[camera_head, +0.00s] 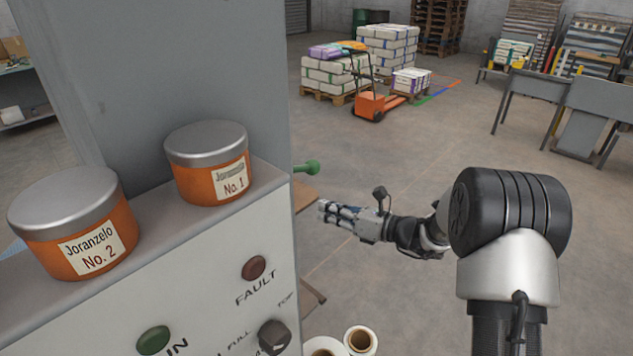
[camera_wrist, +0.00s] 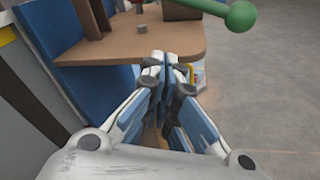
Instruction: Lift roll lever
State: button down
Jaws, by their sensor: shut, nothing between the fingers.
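A green lever with a round knob (camera_head: 313,167) sticks out to the right from behind the grey machine cabinet in the head view. In the wrist view the green knob (camera_wrist: 241,16) is at the top right, and its bar runs off the upper edge. My gripper (camera_head: 323,208) is below and slightly right of the knob in the head view, apart from it. In the wrist view my gripper (camera_wrist: 165,62) has its fingers together and empty, near the front edge of a brown board. The lever's far end is hidden.
The brown board (camera_wrist: 130,42) lies just beyond my fingers. The grey cabinet (camera_head: 200,260) fills the left, with two orange tins (camera_head: 85,220) on its ledge. Pallets of sacks (camera_head: 338,75) and an orange pallet truck (camera_head: 370,106) stand far back.

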jog(key=w+d+f+m+t, duration=0.2)
jog(key=w+f+m+t, duration=0.1)
jog(key=w+f+m, duration=0.1)
jog(key=shift+w+d+f+m+h, duration=0.3)
jog(key=shift+d+f+m, duration=0.15)
jog(key=shift+f, duration=0.2)
jog(key=shift+a, duration=0.1)
jog(key=w+a+b, duration=0.1)
jog(key=w+a, duration=0.1)
jog(key=w+a+r+b, duration=0.1)
jog(key=w+a, duration=0.2)
jog(key=w+a+r, duration=0.1)
jog(key=w+a, duration=0.1)
jog(key=w, duration=0.1)
jog(key=shift+a+r+b, duration=0.2)
jog(key=shift+b, duration=0.2)
jog(key=shift+w+r, duration=0.15)
jog(key=shift+r, duration=0.05)
